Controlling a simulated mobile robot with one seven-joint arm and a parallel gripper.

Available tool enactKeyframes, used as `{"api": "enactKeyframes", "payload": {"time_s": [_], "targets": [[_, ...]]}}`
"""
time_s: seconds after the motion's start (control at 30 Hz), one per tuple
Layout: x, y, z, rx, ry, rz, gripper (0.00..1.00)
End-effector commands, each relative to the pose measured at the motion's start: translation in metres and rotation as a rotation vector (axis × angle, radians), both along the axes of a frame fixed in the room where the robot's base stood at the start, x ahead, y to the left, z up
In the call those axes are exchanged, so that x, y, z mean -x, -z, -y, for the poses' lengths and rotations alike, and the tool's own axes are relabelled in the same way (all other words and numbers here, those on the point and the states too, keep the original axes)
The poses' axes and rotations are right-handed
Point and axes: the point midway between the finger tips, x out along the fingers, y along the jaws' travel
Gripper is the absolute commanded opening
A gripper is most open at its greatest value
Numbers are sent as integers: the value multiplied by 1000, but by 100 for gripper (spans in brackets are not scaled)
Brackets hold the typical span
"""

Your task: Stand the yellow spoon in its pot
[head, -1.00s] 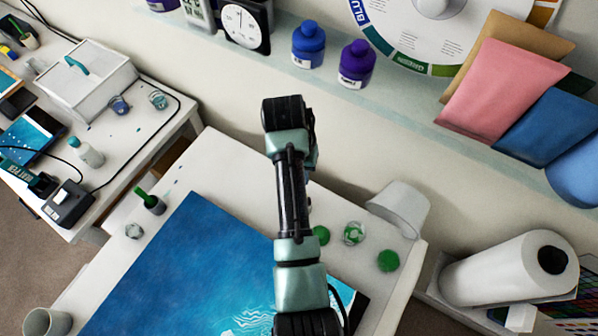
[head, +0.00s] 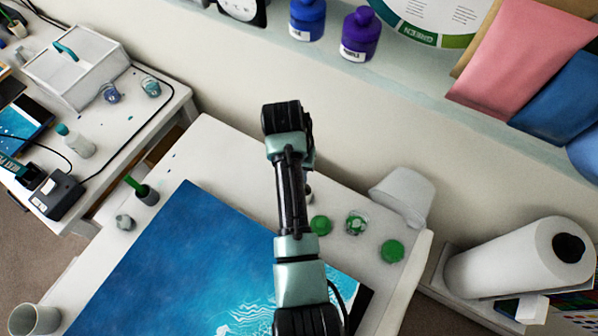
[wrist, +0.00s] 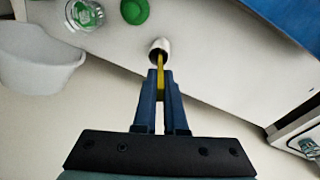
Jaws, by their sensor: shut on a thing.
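The yellow spoon (wrist: 160,76) is held between the blue fingers of my gripper (wrist: 160,80), which are shut on it in the wrist view. Its far end overlaps the dark mouth of a small pale grey pot (wrist: 159,46). I cannot tell whether that end is inside the pot or above it. In the head view my arm hides the gripper and the spoon, and only a sliver of the pot (head: 309,193) shows beside the arm.
Close to the pot are a green lid (head: 320,225), a clear jar (head: 356,222) and another green lid (head: 392,251). A white tub (head: 403,193) stands at the table's back right. A blue panel (head: 190,260) fills the front. A grey pot with a green handle (head: 146,193) stands left.

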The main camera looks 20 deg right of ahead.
Motion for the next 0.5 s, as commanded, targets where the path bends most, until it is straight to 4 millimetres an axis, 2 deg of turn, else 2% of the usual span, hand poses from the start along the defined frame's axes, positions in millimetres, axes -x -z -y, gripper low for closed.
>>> {"api": "enactKeyframes", "payload": {"time_s": [0.03,0.1,0.23,0.27,0.5], "targets": [[0,0,0,0,0,0,0],[0,0,0,0,0,0,18],[0,0,0,0,0,0,41],[0,0,0,0,0,0,44],[0,0,0,0,0,0,44]]}}
